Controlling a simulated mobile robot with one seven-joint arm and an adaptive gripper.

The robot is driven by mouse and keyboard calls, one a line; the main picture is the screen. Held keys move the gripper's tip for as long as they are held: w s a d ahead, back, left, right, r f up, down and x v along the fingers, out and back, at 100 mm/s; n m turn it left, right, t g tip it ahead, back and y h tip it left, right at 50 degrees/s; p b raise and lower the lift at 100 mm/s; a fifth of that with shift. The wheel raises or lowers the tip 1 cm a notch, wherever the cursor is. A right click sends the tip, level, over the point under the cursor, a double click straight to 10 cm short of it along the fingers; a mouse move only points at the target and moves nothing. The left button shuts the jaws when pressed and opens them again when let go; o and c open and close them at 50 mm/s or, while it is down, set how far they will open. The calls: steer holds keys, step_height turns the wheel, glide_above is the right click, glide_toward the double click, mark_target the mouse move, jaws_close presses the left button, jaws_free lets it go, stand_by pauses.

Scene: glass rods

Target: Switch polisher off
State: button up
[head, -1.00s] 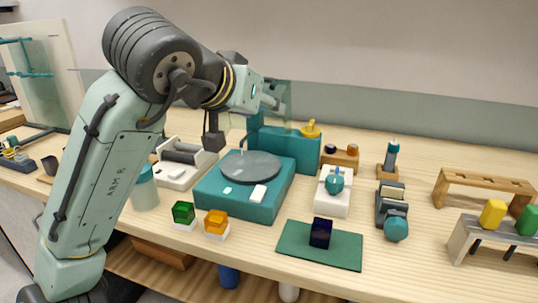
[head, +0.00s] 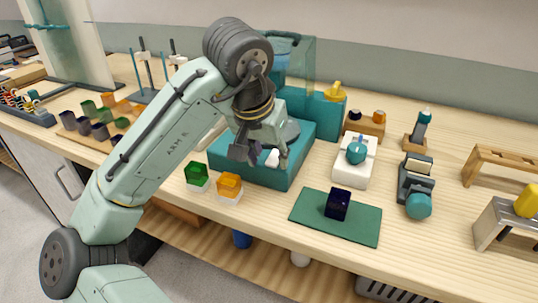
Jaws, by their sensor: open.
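The polisher (head: 261,178) is a teal box on the bench with a grey round disc (head: 291,131) on top. My arm hides much of the disc and top. A white switch (head: 272,158) shows on its front top edge, and its tilt is too small to tell. My gripper (head: 279,157) is open and points down right over the front of the polisher, close to the switch. I cannot tell whether it touches the switch.
A green block (head: 197,174) and an orange block (head: 229,185) sit on white bases in front of the polisher. A dark cube (head: 338,204) stands on a green mat (head: 363,228). A white device (head: 354,168) with a teal knob stands to the right.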

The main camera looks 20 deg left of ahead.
steer(key=shift+w+f, duration=0.2)
steer(key=shift+f, duration=0.25)
steer(key=shift+c, duration=0.2)
jaws_close()
